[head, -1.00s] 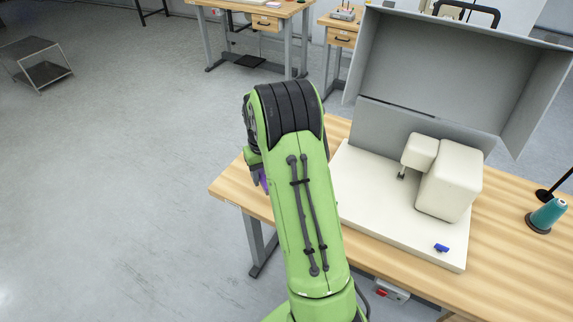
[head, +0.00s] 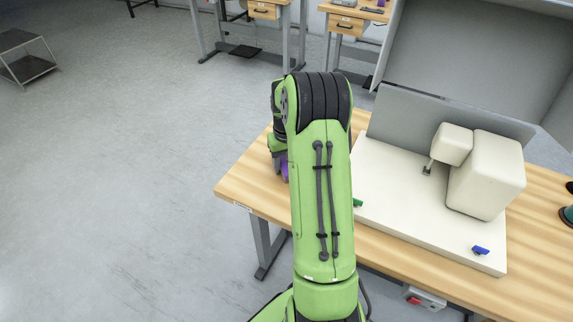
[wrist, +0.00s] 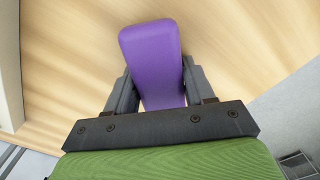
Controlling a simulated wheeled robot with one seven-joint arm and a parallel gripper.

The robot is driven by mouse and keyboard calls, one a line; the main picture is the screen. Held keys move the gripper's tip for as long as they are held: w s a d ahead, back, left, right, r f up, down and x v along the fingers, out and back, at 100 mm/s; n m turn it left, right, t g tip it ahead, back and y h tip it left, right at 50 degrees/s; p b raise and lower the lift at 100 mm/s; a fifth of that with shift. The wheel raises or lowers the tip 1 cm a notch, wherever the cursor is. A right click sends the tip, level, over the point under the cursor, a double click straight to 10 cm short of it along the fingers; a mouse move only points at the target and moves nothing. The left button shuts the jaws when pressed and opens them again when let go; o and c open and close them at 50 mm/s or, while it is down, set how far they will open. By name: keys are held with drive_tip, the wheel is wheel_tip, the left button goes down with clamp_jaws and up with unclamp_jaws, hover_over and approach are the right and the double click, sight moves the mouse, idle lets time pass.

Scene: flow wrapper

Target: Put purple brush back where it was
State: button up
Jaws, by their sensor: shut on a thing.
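The purple brush (wrist: 152,60) is held between the two fingers of my gripper (wrist: 155,92), which is shut on it, as the wrist view shows. Wood table top lies behind the brush there; I cannot tell whether the brush touches it. In the head view only a small purple part of the brush (head: 284,166) shows at the left of my arm, over the left end of the table. My arm hides the rest of the brush and the fingertips there.
The wooden table (head: 245,190) has bare wood at its left end. A white machine base (head: 400,195) with a boxy head (head: 487,175) stands to the right. A blue piece (head: 480,250) and a green piece (head: 357,202) sit near its front edge. A grey panel (head: 425,112) stands behind.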

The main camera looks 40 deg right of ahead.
drive_tip(key=o, duration=1)
wheel_tip(320, 180, up, 12)
drive_tip(key=p, duration=0.4)
drive_tip(key=s+a+r+n+t, duration=0.1)
drive_tip(key=a+r, duration=0.5)
drive_tip(key=a, duration=0.1)
drive_tip(key=s+a+r+n+t+h, duration=0.1)
drive_tip(key=s+a+r, duration=0.2)
drive_tip(key=a, duration=0.1)
drive_tip(key=s+a+r+t, duration=0.1)
drive_tip(key=s+a+r, duration=0.1)
drive_tip(key=a, duration=0.3)
drive_tip(key=s+a+n+t+y, duration=0.1)
drive_tip(key=s+a+n+t, duration=0.1)
drive_tip(key=s+a, duration=0.8)
drive_tip(key=s+n, duration=0.1)
drive_tip(key=s, duration=0.3)
drive_tip(key=shift+t, duration=0.3)
drive_tip(key=shift+f, duration=0.1)
